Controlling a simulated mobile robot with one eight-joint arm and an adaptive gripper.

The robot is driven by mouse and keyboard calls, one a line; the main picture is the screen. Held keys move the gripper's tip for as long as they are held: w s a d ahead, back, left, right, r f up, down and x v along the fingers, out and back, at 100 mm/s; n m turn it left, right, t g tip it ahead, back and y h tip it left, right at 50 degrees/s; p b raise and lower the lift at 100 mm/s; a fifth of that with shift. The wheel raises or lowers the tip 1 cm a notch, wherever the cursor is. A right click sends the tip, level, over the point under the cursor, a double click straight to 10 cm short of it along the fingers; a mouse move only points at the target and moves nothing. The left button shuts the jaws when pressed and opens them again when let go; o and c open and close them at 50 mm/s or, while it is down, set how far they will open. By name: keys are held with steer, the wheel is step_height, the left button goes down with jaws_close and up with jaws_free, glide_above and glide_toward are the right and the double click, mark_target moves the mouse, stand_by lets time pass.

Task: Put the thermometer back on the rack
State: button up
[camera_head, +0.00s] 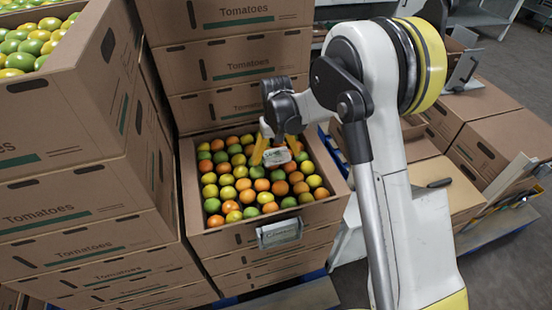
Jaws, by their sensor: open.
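My gripper (276,153) is over the open front box of tomatoes, pointing down, with its yellow fingers apart. A small pale, flat object (277,157) with a greenish face lies on the tomatoes between or just beyond the fingertips. It may be the thermometer, but it is too small to be sure. I cannot tell whether the fingers touch it. I cannot make out a thermometer rack for certain; my arm hides part of the area on the right.
Tall stacks of "Tomatoes" boxes stand left (75,212) and behind (240,60). More cartons (480,107) stand at right; a dark-handled item (440,183) lies on one.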

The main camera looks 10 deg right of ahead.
steer(key=c, duration=1.4)
steer(key=shift+r, duration=0.1)
steer(key=shift+r, duration=0.1)
